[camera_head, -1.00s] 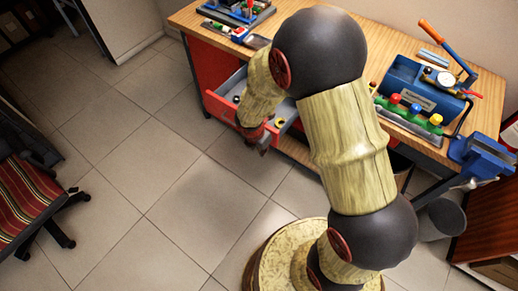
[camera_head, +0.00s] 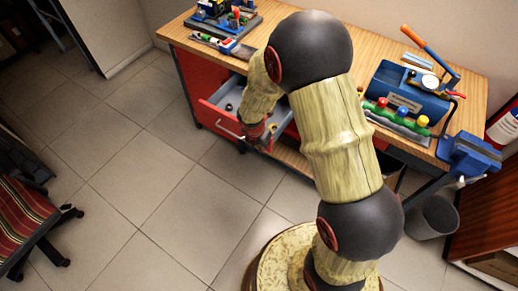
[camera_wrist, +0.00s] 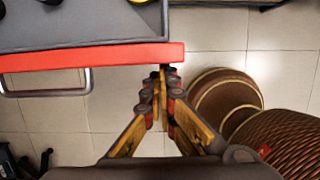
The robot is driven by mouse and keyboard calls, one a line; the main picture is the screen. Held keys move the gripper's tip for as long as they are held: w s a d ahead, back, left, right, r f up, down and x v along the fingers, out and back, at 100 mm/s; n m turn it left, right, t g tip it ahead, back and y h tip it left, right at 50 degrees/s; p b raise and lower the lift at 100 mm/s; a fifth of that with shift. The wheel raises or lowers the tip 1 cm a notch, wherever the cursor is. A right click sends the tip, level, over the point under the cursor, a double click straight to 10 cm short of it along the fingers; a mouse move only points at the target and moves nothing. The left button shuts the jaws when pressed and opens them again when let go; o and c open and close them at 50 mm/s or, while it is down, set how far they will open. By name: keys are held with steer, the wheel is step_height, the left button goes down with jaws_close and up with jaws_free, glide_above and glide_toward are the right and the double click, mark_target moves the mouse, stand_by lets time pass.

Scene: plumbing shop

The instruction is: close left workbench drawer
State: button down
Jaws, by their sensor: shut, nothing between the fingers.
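The left workbench drawer (camera_head: 219,122) is pulled out from under the workbench's left part. It has a red front, a metal bar handle and a grey interior with small parts inside. In the wrist view its red front (camera_wrist: 90,58) crosses the upper left, with the handle (camera_wrist: 45,93) below it. My gripper (camera_wrist: 163,72) is shut and empty, its fingertips at the right end of the red front. I cannot tell whether they touch it. In the head view my gripper (camera_head: 257,144) is partly hidden by my arm, at the drawer's front right corner.
The wooden workbench (camera_head: 355,62) carries a blue pump unit (camera_head: 405,93), colored valves and a blue vise (camera_head: 470,153). A bin (camera_head: 432,217) stands below right. A striped chair (camera_head: 25,215) is at left. Tiled floor before the drawer is clear.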

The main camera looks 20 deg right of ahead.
steer(key=w+d+p, duration=0.4)
steer(key=d+p, duration=0.1)
steer(key=d, duration=0.1)
steer(key=w+d+p, duration=0.4)
steer(key=d+p, duration=0.2)
steer(key=w+d+p, duration=0.5)
steer(key=shift+d+r, duration=0.15)
steer(key=shift+d, duration=0.25)
steer(key=shift+w+d+p, duration=0.45)
steer(key=shift+d+p, duration=0.2)
steer(key=shift+d, duration=0.05)
